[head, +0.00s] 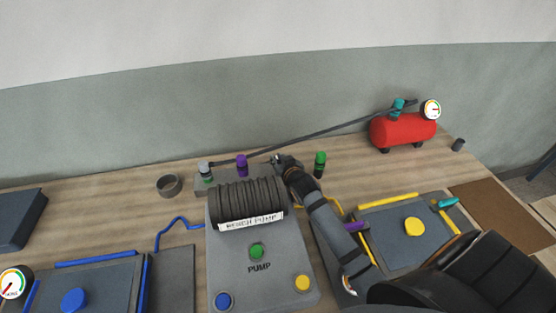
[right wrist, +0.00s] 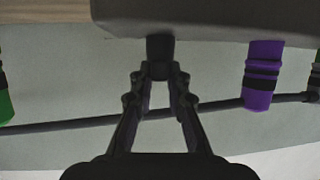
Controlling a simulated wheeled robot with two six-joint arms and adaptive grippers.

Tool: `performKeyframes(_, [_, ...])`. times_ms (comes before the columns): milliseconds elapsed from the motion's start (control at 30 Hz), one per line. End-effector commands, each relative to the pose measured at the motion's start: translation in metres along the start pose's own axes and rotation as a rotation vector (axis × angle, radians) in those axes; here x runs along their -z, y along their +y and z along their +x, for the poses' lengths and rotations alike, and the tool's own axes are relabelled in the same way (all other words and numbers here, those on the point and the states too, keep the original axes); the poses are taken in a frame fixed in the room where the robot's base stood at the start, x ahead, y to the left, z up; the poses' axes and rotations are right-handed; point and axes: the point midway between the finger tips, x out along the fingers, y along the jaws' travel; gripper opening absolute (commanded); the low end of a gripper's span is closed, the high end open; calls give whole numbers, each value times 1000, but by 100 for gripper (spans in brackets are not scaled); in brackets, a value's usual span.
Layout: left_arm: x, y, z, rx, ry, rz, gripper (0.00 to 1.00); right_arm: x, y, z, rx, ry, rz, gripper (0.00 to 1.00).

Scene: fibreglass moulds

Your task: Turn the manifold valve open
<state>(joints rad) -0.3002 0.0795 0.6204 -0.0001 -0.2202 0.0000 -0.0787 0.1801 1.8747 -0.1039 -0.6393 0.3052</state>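The manifold is a grey block (head: 203,186) behind the bench pump, with a white-and-green fitting (head: 206,172) and a purple fitting (head: 242,165) on top. My right gripper (head: 279,160) is at the block's right end. In the right wrist view the block (right wrist: 220,18) is at the top and a short dark stem, seemingly the valve (right wrist: 160,50), sticks out of it. The right gripper's fingertips (right wrist: 159,72) lie on both sides of the stem's end and appear to touch it. The purple fitting (right wrist: 260,75) is to the right there. My left gripper is not in view.
The bench pump (head: 263,275) stands in front of the manifold. A green fitting (head: 320,164) stands right of my gripper. A dark hose (head: 335,132) runs behind toward the red tank (head: 402,131). A blue-edged mould (head: 110,280) and a yellow-edged mould (head: 395,245) flank the pump.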

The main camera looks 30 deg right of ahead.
Motion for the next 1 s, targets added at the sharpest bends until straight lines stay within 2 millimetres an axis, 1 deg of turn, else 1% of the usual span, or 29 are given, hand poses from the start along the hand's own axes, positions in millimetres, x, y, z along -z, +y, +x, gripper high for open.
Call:
performKeyframes(33, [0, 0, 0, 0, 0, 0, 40, 0, 0, 0, 0, -1, 0, 23])
performKeyframes(133, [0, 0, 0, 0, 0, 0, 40, 0, 0, 0, 0, -1, -1, 37])
performKeyframes(167, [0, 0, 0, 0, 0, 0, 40, 0, 0, 0, 0, 0, -1, 38])
performKeyframes(400, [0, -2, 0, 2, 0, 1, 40, 0, 0, 0, 0, 0, -1, 38])
performKeyframes(500, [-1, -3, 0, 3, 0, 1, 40, 0, 0, -5, 0, 0, -1, 38])
performKeyframes(567, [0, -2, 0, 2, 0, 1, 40, -1, 0, -14, 0, 0, -2, 38])
performKeyframes(667, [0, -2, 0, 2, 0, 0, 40, -1, 0, -36, 1, 0, -3, 38])
performKeyframes(800, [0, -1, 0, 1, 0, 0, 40, -1, 0, -72, 1, -1, -4, 38])
performKeyframes(900, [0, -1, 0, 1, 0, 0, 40, -1, 0, -93, 1, -1, -3, 38])
performKeyframes(1000, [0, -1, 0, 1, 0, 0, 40, -1, 0, -109, 1, -1, -2, 38])
